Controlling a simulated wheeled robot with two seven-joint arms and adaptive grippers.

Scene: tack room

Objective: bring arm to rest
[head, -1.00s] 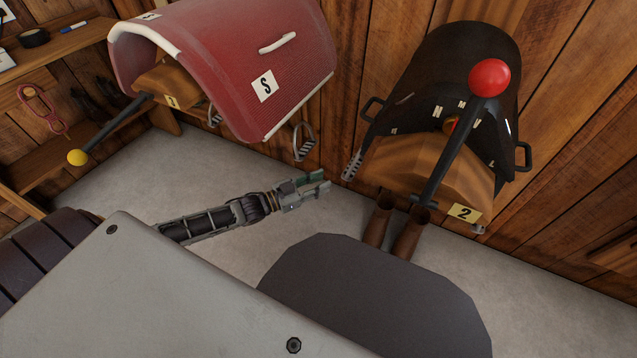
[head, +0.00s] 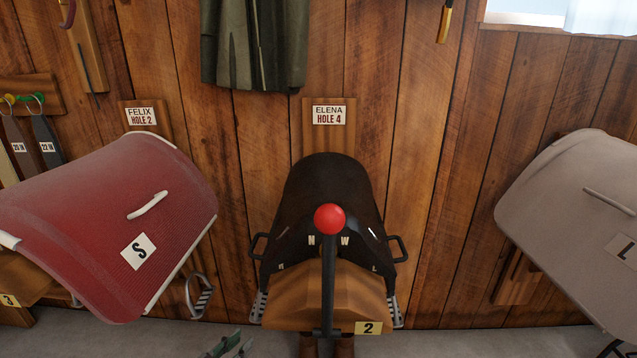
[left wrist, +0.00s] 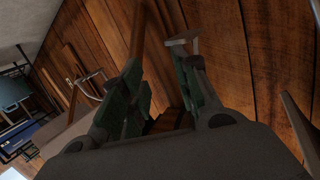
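My left gripper (head: 230,345) shows only at the bottom edge of the head view, below and left of the black saddle's rack. Its two green-padded fingers are cut off by the frame there. In the left wrist view the same gripper (left wrist: 160,80) has its fingers apart, with nothing seen between them. Wooden wall boards show beyond the fingers. The rest of my left arm is out of the head view. My right gripper is in neither view.
A black saddle (head: 330,185) sits on wooden rack 2 (head: 350,300), with a red-knobbed lever (head: 329,245) jutting forward. A red-covered saddle (head: 100,215) is at left and a grey-covered one (head: 570,215) at right. A green garment (head: 252,45) hangs above.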

